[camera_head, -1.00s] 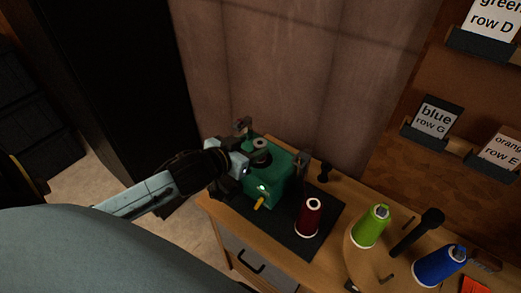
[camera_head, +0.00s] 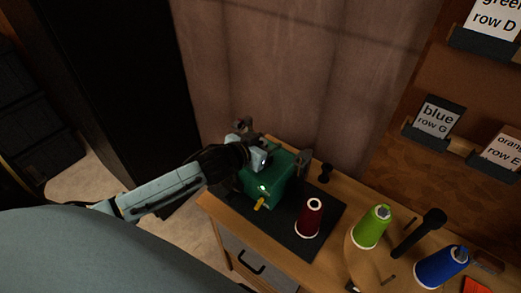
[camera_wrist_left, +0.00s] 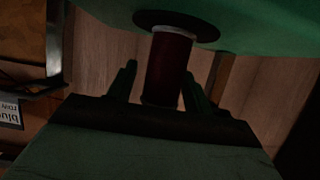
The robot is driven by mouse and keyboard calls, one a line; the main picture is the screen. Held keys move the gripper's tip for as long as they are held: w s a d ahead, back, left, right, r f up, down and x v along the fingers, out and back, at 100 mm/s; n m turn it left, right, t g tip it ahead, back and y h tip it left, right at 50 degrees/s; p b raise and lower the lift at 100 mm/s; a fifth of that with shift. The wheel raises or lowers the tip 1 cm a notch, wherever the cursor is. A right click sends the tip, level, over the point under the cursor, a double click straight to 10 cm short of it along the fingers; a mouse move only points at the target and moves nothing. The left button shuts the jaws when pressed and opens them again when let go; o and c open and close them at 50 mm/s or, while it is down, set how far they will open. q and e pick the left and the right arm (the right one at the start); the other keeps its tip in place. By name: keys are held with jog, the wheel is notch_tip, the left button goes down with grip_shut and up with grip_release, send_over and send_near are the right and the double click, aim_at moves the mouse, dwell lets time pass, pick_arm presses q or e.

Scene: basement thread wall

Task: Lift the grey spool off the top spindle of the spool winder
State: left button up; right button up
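The green spool winder (camera_head: 270,185) stands on a dark mat, with a yellow handle at its front. My left gripper (camera_head: 262,158) is over its top and hides the spool there in the head view. In the left wrist view, which is upside down, a spool (camera_wrist_left: 168,68) with a pale flange stands on a dark disc (camera_wrist_left: 177,25) on the winder. This spool looks dark reddish-brown there, not clearly grey. The open fingers of my left gripper (camera_wrist_left: 160,88) point toward it, one on each side; contact cannot be told. My right gripper is not in view.
A dark red spool (camera_head: 309,217) stands on the mat (camera_head: 290,242), right of the winder. A green spool (camera_head: 371,226), a black upright peg (camera_head: 418,232) and a blue spool (camera_head: 440,266) stand farther right. Labelled shelves are on the wall.

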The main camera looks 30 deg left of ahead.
pick_arm(q)
jog(key=c, duration=0.9)
jog(key=shift+o, duration=0.2)
notch_tip(320, 180, up, 10)
jog(key=shift+r+p, duration=0.1)
jog(key=shift+p, duration=0.7)
